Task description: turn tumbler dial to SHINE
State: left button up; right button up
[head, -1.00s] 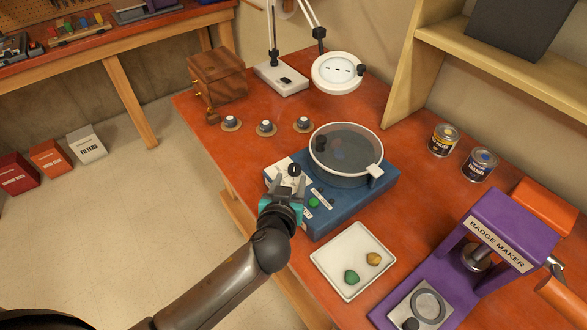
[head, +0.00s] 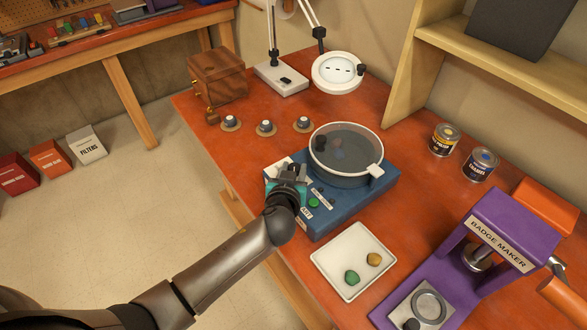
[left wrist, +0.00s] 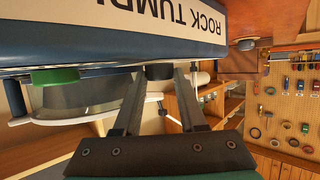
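The blue rock tumbler (head: 350,200) stands on the orange-red bench, its round clear-lidded drum (head: 345,152) on top. A green button (head: 313,203) and small labels sit on its panel. My left gripper (head: 287,182) is over the panel's left part and hides the dial in the head view. In the left wrist view, a dark knob (left wrist: 160,72) shows between the fingertips of my open left gripper (left wrist: 160,82). I cannot tell whether the fingers touch it. The SHINE mark cannot be read. My right gripper is not in view.
A white tray (head: 322,255) with a green and a yellow stone lies in front of the tumbler. The purple badge maker (head: 470,255) stands at the right. Several small round pieces, a wooden box (head: 217,77) and a lamp (head: 338,72) are behind.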

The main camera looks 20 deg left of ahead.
pick_arm(q)
grip_shut()
